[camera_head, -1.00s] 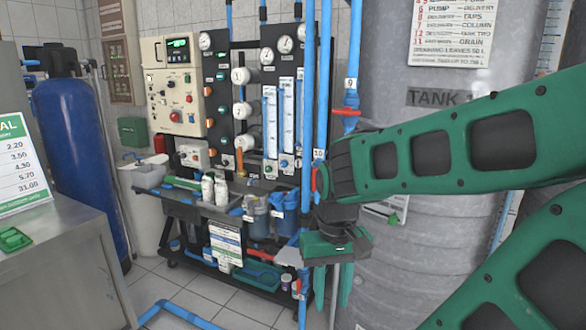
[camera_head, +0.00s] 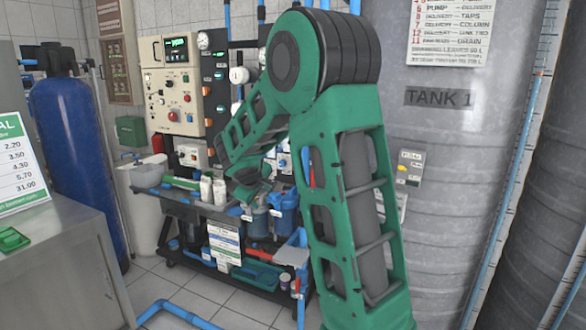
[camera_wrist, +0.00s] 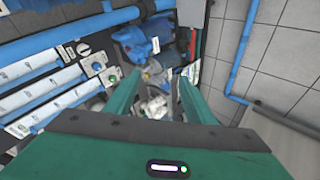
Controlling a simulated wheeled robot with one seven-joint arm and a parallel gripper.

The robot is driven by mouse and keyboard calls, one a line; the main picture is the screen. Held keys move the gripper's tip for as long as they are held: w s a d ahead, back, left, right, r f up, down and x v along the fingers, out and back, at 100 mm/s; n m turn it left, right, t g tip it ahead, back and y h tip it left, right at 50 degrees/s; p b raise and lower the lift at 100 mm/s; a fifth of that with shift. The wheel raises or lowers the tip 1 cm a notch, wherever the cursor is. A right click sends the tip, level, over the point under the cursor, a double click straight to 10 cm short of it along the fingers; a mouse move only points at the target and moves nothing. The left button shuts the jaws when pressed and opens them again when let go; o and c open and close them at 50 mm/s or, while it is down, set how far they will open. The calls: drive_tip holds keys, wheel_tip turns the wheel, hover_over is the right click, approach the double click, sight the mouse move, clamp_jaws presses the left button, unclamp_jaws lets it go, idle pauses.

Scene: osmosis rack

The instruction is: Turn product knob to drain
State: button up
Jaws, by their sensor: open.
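The dark rack panel is partly hidden behind my arm in the head view. White bottles (camera_wrist: 155,105) show beyond and between the fingers. In the head view, my gripper (camera_head: 250,186) is in front of the rack's lower panel, above the bottles and filter housings.
Blue filter housings (camera_head: 284,212) and white bottles (camera_head: 212,192) stand on the rack's shelf. A cream control box (camera_head: 178,85) is on the panel's left. A grey tank (camera_head: 450,200) stands at right, a steel counter (camera_head: 60,250) at left. Blue pipe (camera_head: 175,312) crosses the floor.

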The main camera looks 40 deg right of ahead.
drive_tip(key=w+d+n+h, duration=0.2)
drive_tip(key=w+d, duration=0.3)
drive_tip(key=d, duration=0.5)
drive_tip(key=w+d+n+h, duration=0.3)
drive_tip(key=w+d, duration=0.3)
drive_tip(key=d, duration=0.5)
drive_tip(key=w+d+f+n+h, duration=0.1)
drive_tip(key=w+d+n+h, duration=0.2)
drive_tip(key=w+d, duration=0.3)
drive_tip(key=d+h, duration=0.1)
drive_tip(key=d, duration=0.4)
drive_tip(key=shift+h, duration=0.4)
drive_tip(key=shift+w+f, duration=0.1)
drive_tip(key=shift+c, duration=0.5)
drive_tip(key=c, duration=1)
